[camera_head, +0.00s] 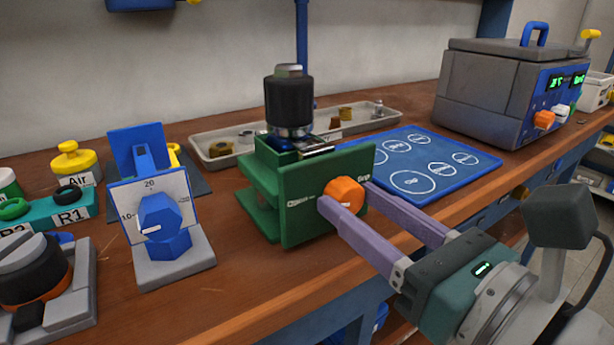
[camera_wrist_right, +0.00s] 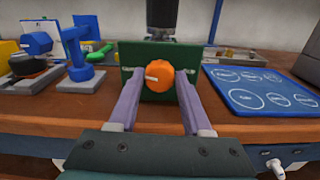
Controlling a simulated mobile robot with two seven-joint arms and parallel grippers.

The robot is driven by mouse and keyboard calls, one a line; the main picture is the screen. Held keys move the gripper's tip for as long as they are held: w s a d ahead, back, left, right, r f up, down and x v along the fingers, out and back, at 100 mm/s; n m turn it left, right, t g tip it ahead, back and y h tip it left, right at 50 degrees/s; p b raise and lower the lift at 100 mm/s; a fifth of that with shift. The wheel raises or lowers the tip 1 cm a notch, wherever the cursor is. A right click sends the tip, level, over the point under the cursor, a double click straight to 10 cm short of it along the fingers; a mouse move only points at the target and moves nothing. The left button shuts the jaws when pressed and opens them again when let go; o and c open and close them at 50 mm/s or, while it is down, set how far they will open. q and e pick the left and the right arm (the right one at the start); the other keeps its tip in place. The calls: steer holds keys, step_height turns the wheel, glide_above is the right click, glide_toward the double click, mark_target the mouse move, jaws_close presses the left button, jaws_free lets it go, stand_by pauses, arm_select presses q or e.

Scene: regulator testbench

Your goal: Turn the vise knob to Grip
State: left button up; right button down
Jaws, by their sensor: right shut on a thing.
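The green vise (camera_head: 300,215) stands on the wooden bench with a dark cylindrical part (camera_head: 289,100) held upright on top. Its orange knob (camera_head: 344,192) is on the front plate. The word "Grip" is at the plate's upper right; a label at the left is too small to read. In the right wrist view, the white mark on the knob (camera_wrist_right: 160,76) points left. My right gripper (camera_head: 346,198) has its purple fingers on either side of the knob and is shut on it. My left gripper is not in view.
A blue dial stand (camera_head: 165,225) is left of the vise. A blue mat (camera_head: 430,165) with white circles lies to the right, and a grey tray (camera_head: 222,158) of small parts is behind. A grey box machine (camera_head: 480,90) stands at the far right.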

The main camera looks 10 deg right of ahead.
steer(key=m, duration=0.4)
steer(key=shift+r+m+p, duration=0.1)
steer(key=shift+m+p, duration=0.2)
steer(key=m, duration=0.3)
steer(key=shift+m+p, duration=0.3)
steer(key=shift+p, duration=0.05)
steer(key=m+p, duration=0.1)
steer(key=m, duration=0.3)
steer(key=shift+d, duration=0.1)
steer(key=m+p, duration=0.1)
steer(key=m, duration=0.3)
steer(key=m+p, duration=0.1)
steer(key=m, duration=0.3)
steer(key=shift+m+p, duration=0.3)
steer(key=shift+p, duration=0.05)
steer(key=m, duration=0.2)
steer(key=m+p, duration=0.1)
steer(key=m, duration=0.1)
steer(key=shift+f+m, duration=0.2)
steer(key=shift+m, duration=0.1)
steer(key=m+p, duration=0.1)
steer(key=m, duration=0.3)
steer(key=shift+p, duration=0.3)
steer(key=shift+f+m+p, duration=0.1)
steer(key=shift+m+p, duration=0.2)
steer(key=shift+m, duration=1.5)
